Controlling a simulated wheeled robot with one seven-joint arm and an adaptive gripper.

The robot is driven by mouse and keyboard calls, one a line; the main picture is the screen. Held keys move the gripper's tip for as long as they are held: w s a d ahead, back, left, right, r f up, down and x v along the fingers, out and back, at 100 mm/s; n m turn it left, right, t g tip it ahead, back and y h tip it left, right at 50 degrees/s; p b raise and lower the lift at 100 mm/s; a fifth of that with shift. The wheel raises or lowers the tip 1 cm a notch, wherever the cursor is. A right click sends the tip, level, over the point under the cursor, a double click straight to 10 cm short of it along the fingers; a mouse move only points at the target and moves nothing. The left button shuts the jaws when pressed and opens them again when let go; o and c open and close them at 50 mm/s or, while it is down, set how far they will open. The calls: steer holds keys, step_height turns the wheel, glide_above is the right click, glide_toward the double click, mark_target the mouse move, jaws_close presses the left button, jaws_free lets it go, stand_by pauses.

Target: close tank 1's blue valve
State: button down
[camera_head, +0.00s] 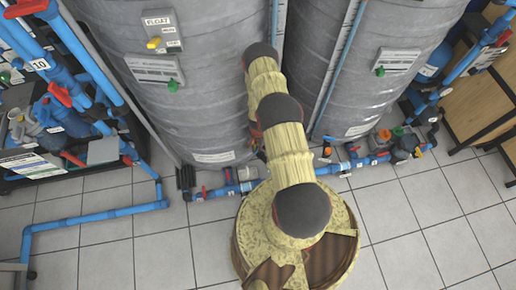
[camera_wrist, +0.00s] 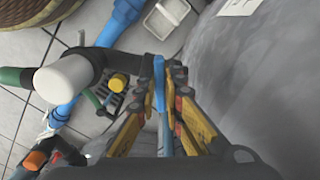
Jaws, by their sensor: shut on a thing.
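In the wrist view my gripper (camera_wrist: 164,72) is shut on a narrow blue valve handle (camera_wrist: 159,88), which stands between its two yellow-and-black fingers. The handle is close beside the curved grey wall of a tank (camera_wrist: 255,85). In the head view my arm reaches down between two large grey tanks, the left one (camera_head: 190,70) and the right one (camera_head: 345,70). My arm hides most of my gripper and the blue valve there. I cannot read which tank is number 1.
Blue floor pipes (camera_head: 352,165) with red handles run along the tank bases. A white-capped dark fitting (camera_wrist: 68,78) and a yellow knob (camera_wrist: 118,82) are left of my gripper. A pipe rack (camera_head: 60,100) stands at left. Tiled floor (camera_head: 100,250) is open in front.

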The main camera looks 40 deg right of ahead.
steer(key=shift+w+m, duration=0.15)
steer(key=shift+m, duration=1.35)
steer(key=c, duration=1.9)
jaws_free()
steer(key=shift+r, duration=3.7)
